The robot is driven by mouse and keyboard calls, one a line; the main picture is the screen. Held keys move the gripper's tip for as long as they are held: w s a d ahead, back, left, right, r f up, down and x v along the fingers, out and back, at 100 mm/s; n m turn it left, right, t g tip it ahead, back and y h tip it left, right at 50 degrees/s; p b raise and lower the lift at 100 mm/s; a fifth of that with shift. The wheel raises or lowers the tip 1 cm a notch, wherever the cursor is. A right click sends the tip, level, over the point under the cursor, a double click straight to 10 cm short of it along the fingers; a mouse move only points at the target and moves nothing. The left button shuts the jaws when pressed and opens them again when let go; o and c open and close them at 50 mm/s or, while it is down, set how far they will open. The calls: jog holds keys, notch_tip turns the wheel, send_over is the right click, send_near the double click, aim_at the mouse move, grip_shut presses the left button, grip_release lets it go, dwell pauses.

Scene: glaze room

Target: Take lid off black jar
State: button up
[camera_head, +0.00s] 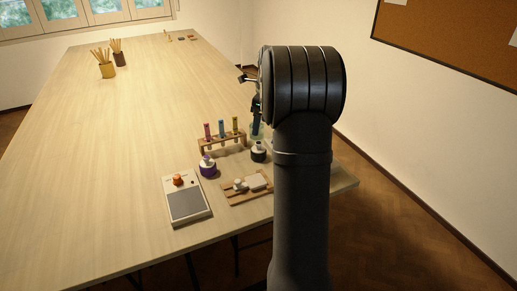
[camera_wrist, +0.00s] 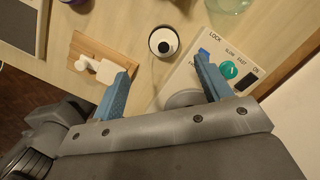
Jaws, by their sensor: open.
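The black jar (camera_head: 258,152) stands upright on the table, with a pale lid on top. From above in the wrist view, the black jar (camera_wrist: 153,47) shows as a dark rim around the white lid (camera_wrist: 157,37), which has a dark knob. My gripper (camera_wrist: 164,68) is open, its two blue fingers apart and empty. In that view the jar lies just beyond the fingertips, between their lines, and nothing touches it. In the head view my arm hides much of the gripper.
A purple jar (camera_head: 208,168) and a tube rack (camera_head: 222,143) stand left of the black jar. A wooden board (camera_head: 236,197) with white pieces and a scale (camera_head: 186,202) lie nearer. A panel device (camera_wrist: 195,70) with a green knob sits beside the jar. The table's left is clear.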

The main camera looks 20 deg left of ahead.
send_over(259, 143)
jog(key=f, duration=0.4)
jog(key=shift+s+d+f, duration=0.1)
jog(key=shift+s, duration=0.1)
jog(key=f, duration=0.5)
jog(key=shift+w+f, duration=0.1)
jog(key=shift+w, duration=0.15)
jog(key=c, duration=1.1)
